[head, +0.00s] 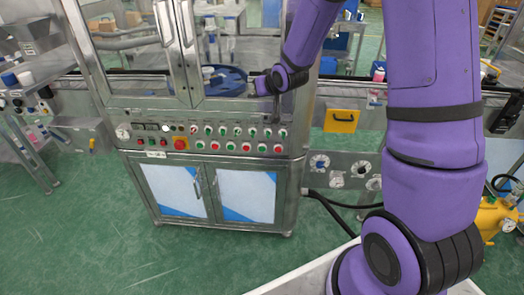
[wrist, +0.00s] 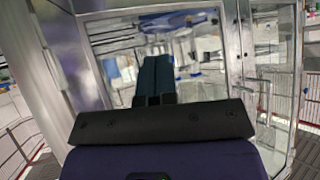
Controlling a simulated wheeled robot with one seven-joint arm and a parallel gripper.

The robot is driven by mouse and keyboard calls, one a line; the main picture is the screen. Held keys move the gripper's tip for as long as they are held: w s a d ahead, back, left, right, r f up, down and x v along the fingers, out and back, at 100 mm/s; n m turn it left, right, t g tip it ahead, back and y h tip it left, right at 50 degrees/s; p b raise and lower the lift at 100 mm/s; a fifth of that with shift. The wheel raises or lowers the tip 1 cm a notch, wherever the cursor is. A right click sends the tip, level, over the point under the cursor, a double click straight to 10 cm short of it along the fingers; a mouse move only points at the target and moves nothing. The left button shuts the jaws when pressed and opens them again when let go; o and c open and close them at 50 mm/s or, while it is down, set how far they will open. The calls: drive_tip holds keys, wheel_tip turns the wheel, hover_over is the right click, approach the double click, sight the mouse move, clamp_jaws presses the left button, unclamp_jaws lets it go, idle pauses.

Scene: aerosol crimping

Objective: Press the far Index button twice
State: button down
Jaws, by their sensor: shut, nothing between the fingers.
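The machine's control panel (head: 205,137) runs across the front of the steel cabinet in the head view. Labels are too small to read, so I cannot tell which control is the far Index button. My gripper (wrist: 154,62) is shut and empty in the wrist view, its dark blue fingers together and pointing towards the glass-fronted machine. In the head view, my wrist hangs just above the panel's right part; contact with any button cannot be made out.
Glass doors with long steel handles (head: 163,22) stand above the panel. A blue round container (head: 222,78) is behind the glass. Cabinet doors (head: 246,194) are below. A plate with gauges (head: 337,172) and a yellow box (head: 342,121) lie to the right. Green floor in front is clear.

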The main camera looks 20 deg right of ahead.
sight(262, 149)
drive_tip(key=w+f+t+y, duration=0.1)
drive_tip(key=w+f, duration=0.3)
drive_tip(key=f, duration=0.6)
drive_tip(key=s+a+f+m+t+y, duration=0.1)
drive_tip(key=s+f+m+t, duration=0.1)
drive_tip(key=f, duration=1)
drive_tip(key=s+f+m+t+y, duration=0.1)
drive_tip(key=s+f+m+t, duration=0.1)
drive_tip(key=f, duration=1)
drive_tip(key=shift+s+a, duration=0.35)
drive_tip(key=shift+s, duration=0.4)
drive_tip(key=w+d, duration=0.4)
drive_tip(key=w, duration=0.3)
drive_tip(key=shift+w+d, duration=0.2)
drive_tip(key=shift+w, duration=0.1)
drive_tip(key=shift+w+d, duration=0.1)
drive_tip(key=shift+w+d, duration=0.1)
drive_tip(key=shift+w, duration=0.15)
